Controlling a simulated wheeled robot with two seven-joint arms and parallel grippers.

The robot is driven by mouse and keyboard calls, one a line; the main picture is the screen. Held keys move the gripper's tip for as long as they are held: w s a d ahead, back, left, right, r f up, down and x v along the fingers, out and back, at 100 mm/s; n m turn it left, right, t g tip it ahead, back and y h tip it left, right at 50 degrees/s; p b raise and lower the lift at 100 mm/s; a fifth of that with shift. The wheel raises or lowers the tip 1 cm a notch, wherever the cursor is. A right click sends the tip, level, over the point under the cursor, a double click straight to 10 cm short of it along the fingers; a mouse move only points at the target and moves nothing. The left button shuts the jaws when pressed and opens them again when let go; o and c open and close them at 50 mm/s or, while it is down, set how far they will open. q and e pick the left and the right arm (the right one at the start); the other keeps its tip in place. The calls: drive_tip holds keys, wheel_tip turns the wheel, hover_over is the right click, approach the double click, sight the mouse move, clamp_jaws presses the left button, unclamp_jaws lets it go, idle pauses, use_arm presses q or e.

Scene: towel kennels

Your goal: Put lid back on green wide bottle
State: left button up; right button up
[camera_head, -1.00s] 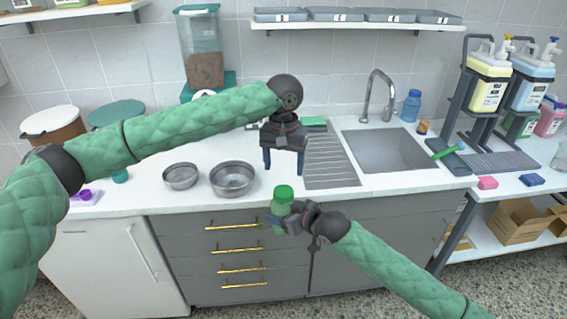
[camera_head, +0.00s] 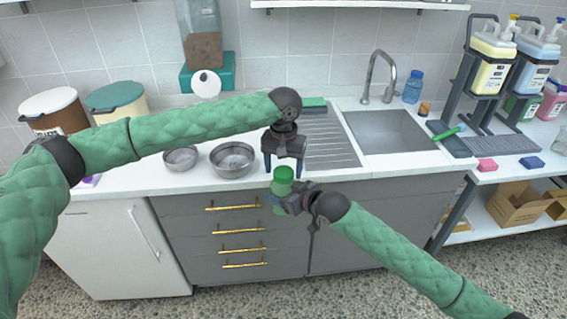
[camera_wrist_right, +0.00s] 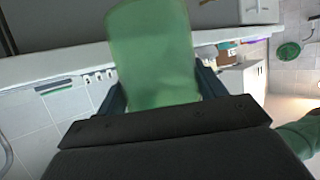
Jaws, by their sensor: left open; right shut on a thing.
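The green wide bottle (camera_head: 281,187) is translucent green and stands roughly upright in front of the counter edge. Its darker green lid (camera_head: 284,173) shows on its top; I cannot tell whether it is seated. My right gripper (camera_head: 282,200) is shut on the bottle's body. In the right wrist view the bottle (camera_wrist_right: 152,55) fills the space between the fingers, and its lid is not visible there. My left gripper (camera_head: 283,170) is open and points down just above the bottle, its two fingers either side of the lid. I see no clear contact.
Two metal bowls (camera_head: 233,159) stand on the counter (camera_head: 130,192) left of my left gripper. A sink (camera_head: 393,131) with a tap (camera_head: 378,78) lies behind to the right. Bins (camera_head: 55,113) and a food dispenser (camera_head: 203,42) stand at the back left.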

use_arm(q)
drive_tip(key=c, duration=1)
drive_tip(key=m, duration=1.1)
drive_tip(key=o, duration=1.1)
drive_tip(key=shift+c, duration=0.2)
drive_tip(key=shift+r, duration=0.1)
